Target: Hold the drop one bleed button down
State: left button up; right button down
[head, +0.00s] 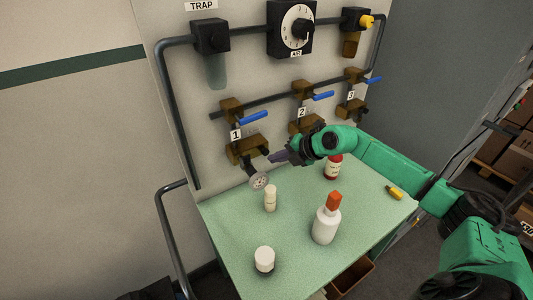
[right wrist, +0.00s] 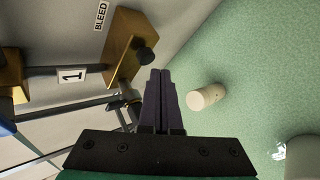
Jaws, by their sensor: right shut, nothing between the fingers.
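The drop marked 1 has a brass block (head: 243,150) low on the panel, with a blue-handled valve (head: 253,118) above it. Its black round bleed button (right wrist: 146,57) sticks out of the brass block in the right wrist view, near a BLEED label (right wrist: 101,15). The button also shows in the head view (head: 264,150). My right gripper (head: 271,156) is shut and empty, its tips close to the button. In the right wrist view the closed fingertips (right wrist: 160,72) lie just beside the button; I cannot tell whether they touch it. My left gripper is not in view.
Drops 2 and 3 are to the right.

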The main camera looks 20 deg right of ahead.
jog(key=shift+w, duration=0.1)
dwell(0.7)
jog(key=shift+w, duration=0.35)
jog(key=shift+w+a, duration=0.1)
jog(key=shift+w, duration=0.35)
dwell(0.6)
dwell(0.4)
jog(key=shift+s, duration=0.9)
